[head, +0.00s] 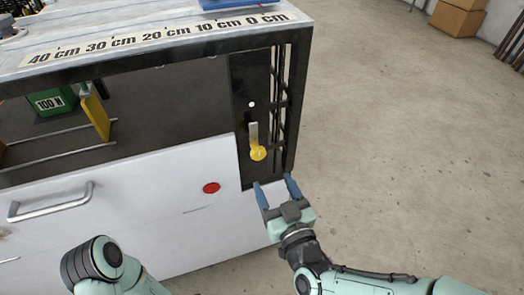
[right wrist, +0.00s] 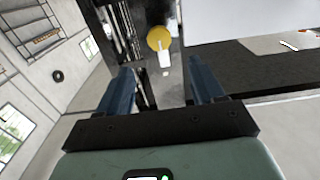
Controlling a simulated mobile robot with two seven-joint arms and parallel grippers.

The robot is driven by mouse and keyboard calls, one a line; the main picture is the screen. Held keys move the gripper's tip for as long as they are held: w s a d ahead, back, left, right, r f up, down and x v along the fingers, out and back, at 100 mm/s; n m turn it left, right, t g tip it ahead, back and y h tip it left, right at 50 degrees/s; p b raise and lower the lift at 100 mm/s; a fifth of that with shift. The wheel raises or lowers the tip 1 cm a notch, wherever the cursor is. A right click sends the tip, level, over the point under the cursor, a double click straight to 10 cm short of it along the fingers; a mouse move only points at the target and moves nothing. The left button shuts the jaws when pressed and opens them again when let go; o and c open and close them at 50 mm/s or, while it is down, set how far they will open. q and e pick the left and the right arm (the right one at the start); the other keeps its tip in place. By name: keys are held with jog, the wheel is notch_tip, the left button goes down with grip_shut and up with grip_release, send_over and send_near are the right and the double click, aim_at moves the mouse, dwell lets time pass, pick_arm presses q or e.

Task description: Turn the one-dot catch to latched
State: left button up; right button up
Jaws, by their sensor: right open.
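The one-dot catch (head: 257,152) is on the dark upright panel at the bench's right end, with a single white dot (head: 252,104) above it. It has a round yellow part at the bottom and a pale lever (head: 253,132) pointing up towards the dot. My right gripper (head: 274,180) is open and empty, just below and a little right of the catch, not visibly touching it. In the right wrist view the catch (right wrist: 159,40) shows beyond the open fingers (right wrist: 163,82). My left gripper is out of view; only part of that arm shows.
A white drawer front (head: 140,205) with a handle and a red spot (head: 211,188) is left of the panel. The bench top (head: 120,38) with a centimetre scale is above. A green 100 N block (head: 50,102) is inside the bench.

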aim_at(260, 154)
jog(key=b+x, duration=0.1)
jog(key=x, duration=1)
jog(key=shift+w+a+f, duration=0.1)
jog(key=shift+w+a, duration=0.05)
jog(key=shift+w, duration=0.2)
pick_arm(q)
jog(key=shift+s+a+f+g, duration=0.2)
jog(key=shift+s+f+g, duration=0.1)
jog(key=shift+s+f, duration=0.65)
pick_arm(e)
grip_shut()
